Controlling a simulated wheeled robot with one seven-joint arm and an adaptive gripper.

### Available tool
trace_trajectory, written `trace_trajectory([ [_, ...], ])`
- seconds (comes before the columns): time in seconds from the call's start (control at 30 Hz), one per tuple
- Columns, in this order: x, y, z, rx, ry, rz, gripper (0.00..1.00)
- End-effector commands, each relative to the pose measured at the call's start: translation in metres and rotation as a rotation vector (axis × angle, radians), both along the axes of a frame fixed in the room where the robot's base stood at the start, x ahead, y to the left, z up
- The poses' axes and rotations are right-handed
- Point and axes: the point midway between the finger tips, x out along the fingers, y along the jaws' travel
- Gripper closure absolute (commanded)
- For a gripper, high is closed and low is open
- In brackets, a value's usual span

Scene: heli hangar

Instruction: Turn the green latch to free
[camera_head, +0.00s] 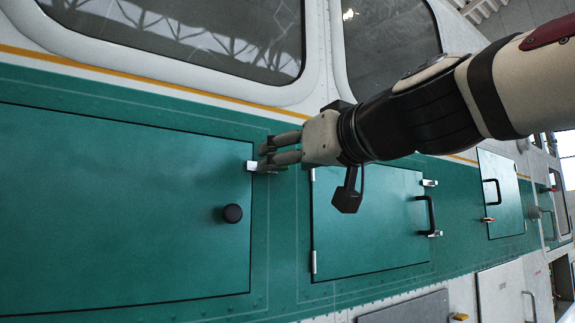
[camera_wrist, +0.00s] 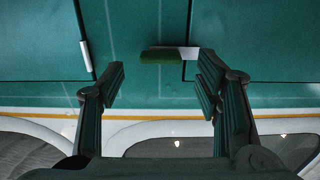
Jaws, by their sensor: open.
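The green latch (camera_wrist: 160,55) is a short dark green bar with a silver plate at its right end in the wrist view. It lies level there, its plate at the corner of a door panel. In the head view only the silver plate (camera_head: 251,165) shows clearly, on the right edge of the large left door; my fingers mostly hide the green bar. My gripper (camera_head: 266,152) is at the latch, pointing left along the hull. In the wrist view my gripper (camera_wrist: 160,82) is open and empty, its fingers apart, with the latch beyond and between the fingertips. I see no clear contact.
The large green door (camera_head: 120,200) has a round black knob (camera_head: 232,213). A smaller green door (camera_head: 365,235) with silver hinges and a black handle (camera_head: 425,214) is below my wrist. Windows (camera_head: 200,35) run above the yellow stripe.

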Motion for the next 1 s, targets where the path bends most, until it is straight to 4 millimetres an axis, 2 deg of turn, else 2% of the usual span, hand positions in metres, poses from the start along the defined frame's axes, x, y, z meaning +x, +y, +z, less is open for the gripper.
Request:
trace_trajectory([
  [0.2, 0.019, 0.013, 0.0, 0.0, 0.0, 0.001, 0.42],
  [0.57, 0.022, 0.015, 0.0, 0.001, -0.001, 0.0, 0.42],
  [0.8, 0.022, 0.015, 0.0, 0.0, 0.0, 0.0, 0.9],
  [1.0, 0.022, 0.015, 0.0, 0.005, 0.003, 0.0, 0.9],
])
